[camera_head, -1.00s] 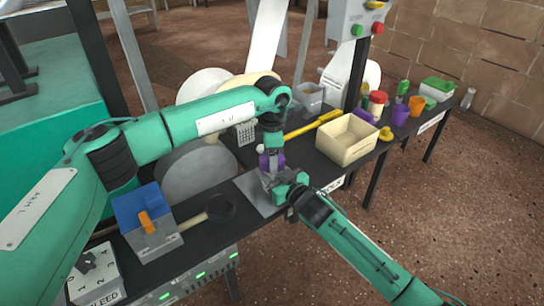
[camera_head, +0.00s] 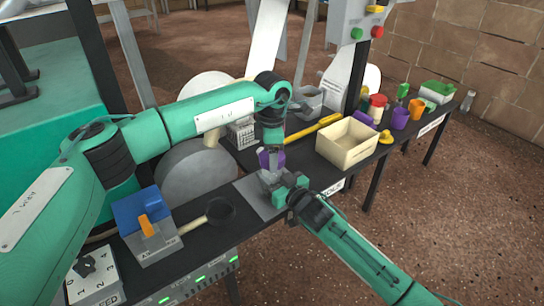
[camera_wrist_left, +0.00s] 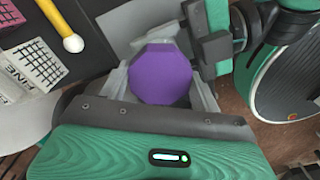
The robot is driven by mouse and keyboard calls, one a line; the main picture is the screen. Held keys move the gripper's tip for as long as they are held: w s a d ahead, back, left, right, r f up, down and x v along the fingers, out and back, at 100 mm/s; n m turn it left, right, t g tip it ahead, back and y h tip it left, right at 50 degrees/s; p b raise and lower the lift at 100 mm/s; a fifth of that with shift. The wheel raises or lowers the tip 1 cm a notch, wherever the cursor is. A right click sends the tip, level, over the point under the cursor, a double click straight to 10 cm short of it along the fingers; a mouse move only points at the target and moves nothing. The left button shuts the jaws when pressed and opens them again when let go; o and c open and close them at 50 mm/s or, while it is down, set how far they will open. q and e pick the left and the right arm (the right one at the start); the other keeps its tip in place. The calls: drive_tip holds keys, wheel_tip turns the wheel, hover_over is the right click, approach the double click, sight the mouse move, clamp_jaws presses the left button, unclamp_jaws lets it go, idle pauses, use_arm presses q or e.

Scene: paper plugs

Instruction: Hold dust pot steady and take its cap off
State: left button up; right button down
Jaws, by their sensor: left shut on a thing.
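The purple cap (camera_head: 264,158) shows as an eight-sided purple top (camera_wrist_left: 163,75) in the left wrist view. My left gripper (camera_head: 272,149) comes down from above and is shut on it, with a finger on either side. The dust pot's body is hidden behind the cap in the left wrist view, and is too small and covered to make out in the head view. My right gripper (camera_head: 283,187) is low over the grey plate, just below the cap; it also shows beside the cap in the left wrist view (camera_wrist_left: 209,47). Its jaws are too small to judge.
The grey plate (camera_head: 253,199) lies on the black table. A cream bin (camera_head: 347,143) and a yellow bar (camera_head: 315,130) lie right and behind. A black-headed mallet (camera_head: 220,211) and a blue-topped box (camera_head: 146,220) are at left. Several coloured pots crowd the right end.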

idle(0.3)
use_arm(q)
drive_tip(key=shift+r, duration=2.05)
use_arm(e)
drive_tip(key=c, duration=0.7)
unclamp_jaws()
drive_tip(key=shift+o, duration=0.2)
drive_tip(key=shift+d, duration=0.1)
